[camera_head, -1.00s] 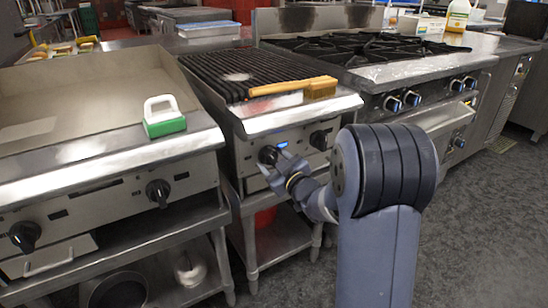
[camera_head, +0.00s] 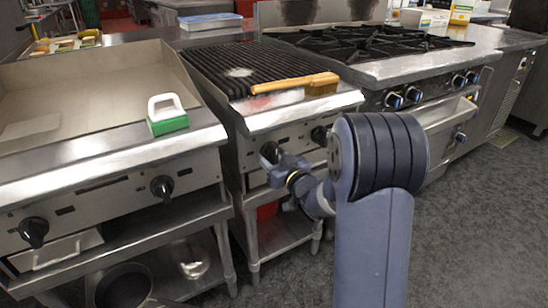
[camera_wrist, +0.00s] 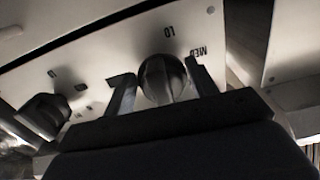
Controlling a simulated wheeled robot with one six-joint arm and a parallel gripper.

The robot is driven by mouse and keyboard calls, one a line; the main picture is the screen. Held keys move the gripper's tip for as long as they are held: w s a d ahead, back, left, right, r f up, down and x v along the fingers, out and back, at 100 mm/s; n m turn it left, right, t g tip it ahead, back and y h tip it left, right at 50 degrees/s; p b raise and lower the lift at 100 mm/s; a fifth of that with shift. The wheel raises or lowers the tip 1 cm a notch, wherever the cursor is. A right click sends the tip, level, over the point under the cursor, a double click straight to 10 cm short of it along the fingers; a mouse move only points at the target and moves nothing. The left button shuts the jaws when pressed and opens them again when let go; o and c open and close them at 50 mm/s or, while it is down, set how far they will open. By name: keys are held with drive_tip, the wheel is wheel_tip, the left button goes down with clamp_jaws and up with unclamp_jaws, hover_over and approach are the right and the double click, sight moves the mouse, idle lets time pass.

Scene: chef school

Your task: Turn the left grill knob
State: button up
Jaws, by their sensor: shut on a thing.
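The grill's left knob (camera_head: 269,151) is a dark round knob on the steel front panel of the ribbed grill (camera_head: 240,75). My gripper (camera_head: 272,158) is at this knob and partly covers it. In the wrist view the knob (camera_wrist: 163,78) sits between the two fingers of my gripper (camera_wrist: 162,88), which are shut on it. The panel beside it carries the marks "LO" and "MED". Another dark knob (camera_wrist: 45,113) shows at the left of the wrist view.
A wooden-handled brush (camera_head: 295,85) lies on the grill's front edge. A flat griddle (camera_head: 90,95) with a green-and-white scrubber (camera_head: 167,118) stands left, a burner range (camera_head: 370,45) right. A steel shelf (camera_head: 285,235) is below the grill. Grey floor is open at right.

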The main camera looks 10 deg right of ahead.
drive_tip(key=shift+f, duration=0.2)
drive_tip(key=o, duration=0.7)
drive_tip(key=shift+r, duration=0.1)
drive_tip(key=shift+c, duration=0.2)
drive_tip(key=p+v, duration=0.1)
drive_tip(key=v, duration=1)
drive_tip(key=shift+w, duration=0.1)
drive_tip(key=b+x, duration=0.1)
drive_tip(key=x, duration=1)
drive_tip(key=shift+r, duration=0.1)
